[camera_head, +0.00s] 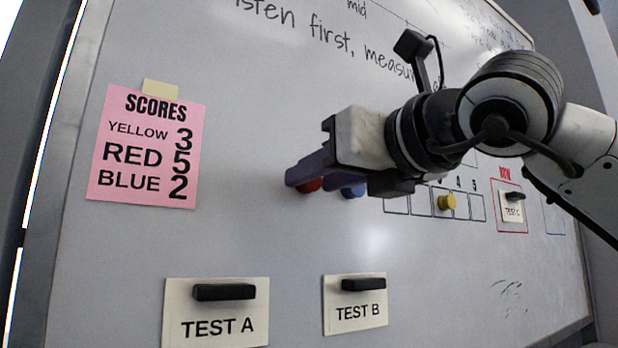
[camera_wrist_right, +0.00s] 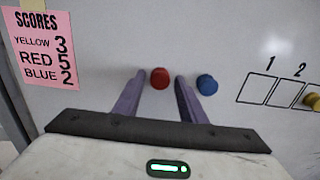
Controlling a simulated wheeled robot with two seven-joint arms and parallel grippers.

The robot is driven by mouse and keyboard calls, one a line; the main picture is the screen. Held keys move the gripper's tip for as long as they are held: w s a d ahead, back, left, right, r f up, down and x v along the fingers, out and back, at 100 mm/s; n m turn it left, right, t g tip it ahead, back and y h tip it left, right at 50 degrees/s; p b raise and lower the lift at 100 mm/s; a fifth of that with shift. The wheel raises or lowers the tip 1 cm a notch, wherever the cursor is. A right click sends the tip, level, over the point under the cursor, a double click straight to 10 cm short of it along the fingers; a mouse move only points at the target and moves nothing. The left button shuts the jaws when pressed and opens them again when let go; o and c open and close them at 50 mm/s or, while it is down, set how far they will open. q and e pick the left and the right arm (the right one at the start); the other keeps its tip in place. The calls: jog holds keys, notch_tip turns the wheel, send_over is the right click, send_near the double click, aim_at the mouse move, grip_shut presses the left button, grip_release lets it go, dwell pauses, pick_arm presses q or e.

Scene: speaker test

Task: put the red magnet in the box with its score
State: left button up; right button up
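The red magnet (camera_wrist_right: 160,78) sits on the whiteboard between the fingertips of my right gripper (camera_wrist_right: 161,84), with a small gap on each side. In the head view my right gripper (camera_head: 303,178) reaches in from the right, and its purple fingers partly cover the red magnet (camera_head: 311,186). The gripper is open. A pink score sheet (camera_head: 112,152) reads yellow 3, red 5, blue 2. A row of drawn boxes (camera_head: 397,205) lies to the right; 4 and 5 show above its right end. The box under 5 (camera_head: 477,208) looks empty. My left gripper is not in view.
A blue magnet (camera_wrist_right: 207,85) is just right of my right finger. A yellow magnet (camera_head: 447,202) sits in the row, right of box 2. Cards TEST A (camera_head: 217,328), TEST B (camera_head: 357,314) and TEST C (camera_head: 512,212) hang under black magnets.

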jog(key=shift+c, duration=0.2)
jog(key=shift+c, duration=0.9)
jog(key=c, duration=0.6)
jog(key=shift+o, duration=0.2)
jog(key=shift+r, duration=0.1)
jog(key=shift+s+d+b, duration=0.15)
jog(key=shift+s+b, duration=0.05)
jog(key=shift+b, duration=0.2)
jog(key=b+v, duration=0.3)
jog(key=v, duration=0.3)
jog(key=shift+s+d, duration=0.2)
dwell(0.5)
